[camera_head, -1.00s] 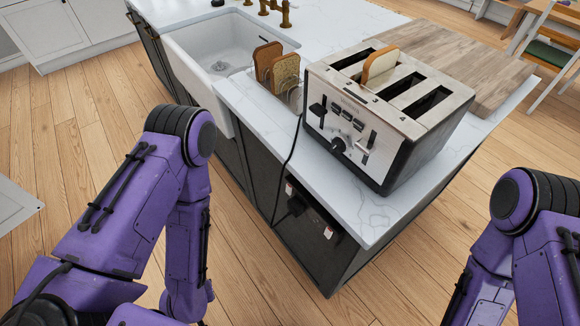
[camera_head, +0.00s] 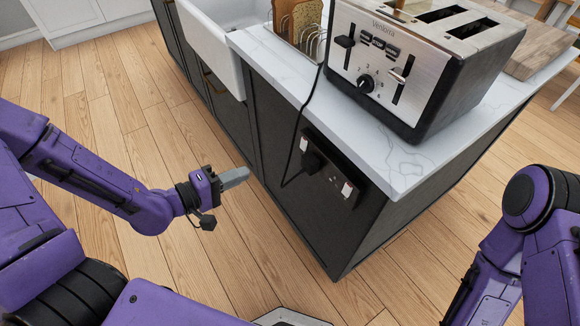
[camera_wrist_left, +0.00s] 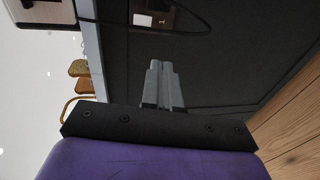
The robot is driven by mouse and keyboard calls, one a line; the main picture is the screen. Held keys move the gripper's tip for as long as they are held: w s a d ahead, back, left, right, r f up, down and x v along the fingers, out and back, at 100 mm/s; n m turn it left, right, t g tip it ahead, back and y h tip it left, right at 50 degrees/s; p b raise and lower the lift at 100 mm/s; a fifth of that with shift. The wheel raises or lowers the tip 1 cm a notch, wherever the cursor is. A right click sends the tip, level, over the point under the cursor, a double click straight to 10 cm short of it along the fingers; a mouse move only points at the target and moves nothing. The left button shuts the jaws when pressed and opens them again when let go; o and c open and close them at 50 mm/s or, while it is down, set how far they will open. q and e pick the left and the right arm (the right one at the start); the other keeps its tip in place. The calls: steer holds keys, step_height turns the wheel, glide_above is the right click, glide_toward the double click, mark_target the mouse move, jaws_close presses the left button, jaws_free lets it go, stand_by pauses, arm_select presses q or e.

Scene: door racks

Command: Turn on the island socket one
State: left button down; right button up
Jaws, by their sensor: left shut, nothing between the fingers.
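The island socket (camera_head: 328,170) is a dark double plate on the end of the dark island (camera_head: 272,135), below the white worktop. It has two white-and-red switches, one at its left (camera_head: 304,143) and one at its right (camera_head: 347,189). A black plug (camera_head: 312,160) with a cord sits in its left half. In the left wrist view the socket (camera_wrist_left: 154,16) lies at the top, turned sideways. My left gripper (camera_head: 236,178) is shut and empty, in the air left of the socket and apart from it. Its fingers also show in the left wrist view (camera_wrist_left: 162,85). My right gripper is out of view.
A steel toaster (camera_head: 420,60) stands on the worktop (camera_head: 400,165) above the socket. Its black cord hangs down the island front. A toast rack (camera_head: 300,25) and white sink (camera_head: 225,40) are behind. Wooden floor (camera_head: 130,110) is clear left of the island.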

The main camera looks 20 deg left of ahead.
mark_target(302, 149)
arm_select(q)
steer(key=shift+w+d+r+h, duration=0.1)
steer(key=shift+d+r+h, duration=0.4)
steer(key=shift+h, duration=0.1)
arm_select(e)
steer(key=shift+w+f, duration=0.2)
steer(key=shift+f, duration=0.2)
arm_select(q)
steer(key=b+x, duration=0.2)
steer(key=x, duration=1.1)
steer(key=shift+b, duration=0.4)
steer(key=shift+w+d, duration=0.3)
steer(key=shift+w, duration=0.15)
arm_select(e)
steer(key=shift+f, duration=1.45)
arm_select(q)
steer(key=shift+f, duration=0.1)
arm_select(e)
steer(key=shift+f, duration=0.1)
